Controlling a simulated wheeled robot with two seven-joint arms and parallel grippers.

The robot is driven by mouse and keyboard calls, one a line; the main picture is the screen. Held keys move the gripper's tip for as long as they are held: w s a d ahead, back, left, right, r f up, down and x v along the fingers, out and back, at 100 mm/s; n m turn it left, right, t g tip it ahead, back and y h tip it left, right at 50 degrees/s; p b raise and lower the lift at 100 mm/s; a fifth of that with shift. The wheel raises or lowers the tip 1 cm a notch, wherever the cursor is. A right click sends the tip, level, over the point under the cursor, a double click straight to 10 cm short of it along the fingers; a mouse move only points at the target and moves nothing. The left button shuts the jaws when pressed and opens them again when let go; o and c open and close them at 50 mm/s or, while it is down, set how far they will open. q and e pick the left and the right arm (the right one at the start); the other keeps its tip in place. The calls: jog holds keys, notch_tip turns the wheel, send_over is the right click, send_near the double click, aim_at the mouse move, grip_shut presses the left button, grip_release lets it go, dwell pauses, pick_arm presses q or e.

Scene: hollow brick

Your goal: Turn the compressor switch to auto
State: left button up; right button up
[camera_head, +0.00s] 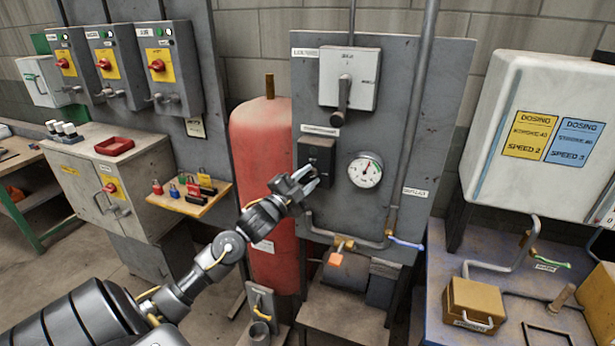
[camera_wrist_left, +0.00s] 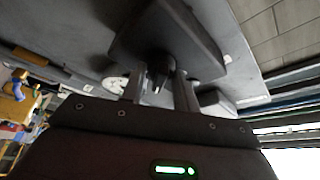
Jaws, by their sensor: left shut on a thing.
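The compressor switch is a dark box (camera_head: 318,152) on the grey panel (camera_head: 392,130), left of a round pressure gauge (camera_head: 365,170). My left gripper (camera_head: 308,177) is at the lower front of this box. In the left wrist view the two fingers (camera_wrist_left: 162,92) stand on either side of a small dark knob (camera_wrist_left: 158,72) that sticks out from the dark box (camera_wrist_left: 172,38), and they are shut on it. The knob's markings and exact setting cannot be read. In the head view the gripper hides the knob. My right gripper is not in view.
A grey switch box with a lever (camera_head: 348,82) hangs above the compressor switch. A red tank (camera_head: 262,140) stands behind my left forearm. Pipes with a blue-handled valve (camera_head: 405,243) run below the gauge. A shelf with padlocks (camera_head: 190,198) is at left.

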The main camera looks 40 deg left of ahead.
pick_arm(q)
jog(key=m+g+h, duration=0.1)
jog(key=m, duration=0.2)
jog(key=shift+r+m+p, duration=0.1)
jog(key=shift+m+p, duration=0.2)
jog(key=shift+m, duration=0.1)
jog(key=shift+m+g, duration=0.6)
jog(key=shift+m, duration=0.6)
jog(key=o, duration=1)
